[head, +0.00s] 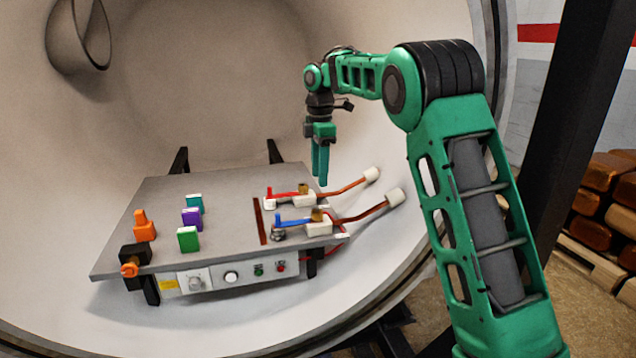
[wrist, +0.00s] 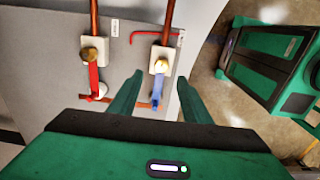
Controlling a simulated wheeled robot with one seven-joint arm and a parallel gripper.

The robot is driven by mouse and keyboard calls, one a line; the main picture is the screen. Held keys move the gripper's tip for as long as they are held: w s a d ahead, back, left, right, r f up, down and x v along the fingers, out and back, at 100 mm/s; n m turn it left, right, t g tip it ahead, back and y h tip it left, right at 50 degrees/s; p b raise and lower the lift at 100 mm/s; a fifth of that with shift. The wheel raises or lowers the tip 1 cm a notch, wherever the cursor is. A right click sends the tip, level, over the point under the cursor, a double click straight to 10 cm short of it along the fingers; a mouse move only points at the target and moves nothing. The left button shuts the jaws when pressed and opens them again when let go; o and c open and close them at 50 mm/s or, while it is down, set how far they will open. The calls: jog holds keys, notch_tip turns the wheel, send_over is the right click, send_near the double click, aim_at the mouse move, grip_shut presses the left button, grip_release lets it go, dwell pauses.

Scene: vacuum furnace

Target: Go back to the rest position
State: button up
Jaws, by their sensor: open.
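My gripper (head: 320,165) is green and hangs from the arm, pointing down, above the right part of the grey table inside the round furnace chamber. In the wrist view its two fingers (wrist: 156,95) are apart with nothing held between them. A valve with a red handle (head: 285,194) and a valve with a blue handle (head: 292,222) sit at the table's right side. In the wrist view the blue handle (wrist: 158,92) appears between the fingers, below them, and the red handle (wrist: 93,80) lies to the left.
The grey table (head: 160,225) carries purple (head: 191,219), green (head: 188,239) and teal (head: 194,203) blocks and an orange piece (head: 144,226). Copper pipes (head: 350,187) reach right from the valves. The curved chamber wall (head: 215,75) surrounds the table. A dark post (head: 565,120) stands at right.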

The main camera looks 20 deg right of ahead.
jog(key=shift+r, duration=0.1)
jog(key=s+d+r+m, duration=0.1)
jog(key=s+d+m, duration=0.55)
jog(key=s, duration=0.35)
jog(key=s+d+r+m, duration=0.1)
jog(key=s+d+m, duration=0.55)
jog(key=s, duration=0.45)
jog(key=s+d+f+m, duration=0.1)
jog(key=s+f+m, duration=0.2)
jog(key=s, duration=0.6)
jog(key=s+d+f+m, duration=0.1)
jog(key=s+f+m, duration=0.3)
jog(key=s, duration=0.6)
jog(key=s+d+f+m, duration=0.2)
jog(key=s+f+m, duration=0.1)
jog(key=s, duration=0.7)
jog(key=shift+f+m, duration=0.3)
jog(key=shift+m, duration=0.5)
jog(key=shift+d, duration=0.1)
jog(key=shift+w+f, duration=0.25)
jog(key=shift+w, duration=0.3)
